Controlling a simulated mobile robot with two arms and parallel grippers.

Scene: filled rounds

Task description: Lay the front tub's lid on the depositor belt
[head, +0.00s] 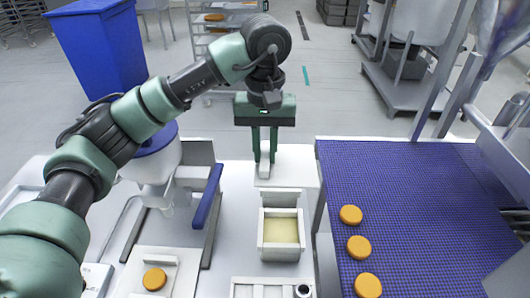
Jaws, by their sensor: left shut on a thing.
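My left gripper (265,158) comes down from above, its two fingers shut on the upright white grip of a white lid (296,174). The lid is flat and squarish, behind an open white tub (263,242) with pale yellow contents. I cannot tell whether the lid hangs clear or touches the surface under it. The blue mesh belt (430,210) lies to the right of the gripper, with three orange rounds (350,215) along its left side. My right gripper is not in view.
A small scale-like machine with a blue bar (207,210) stands left of the tub. Another orange round (155,279) lies on a white plate at front left. A white box is cut off at the bottom edge. The belt's middle and right are bare.

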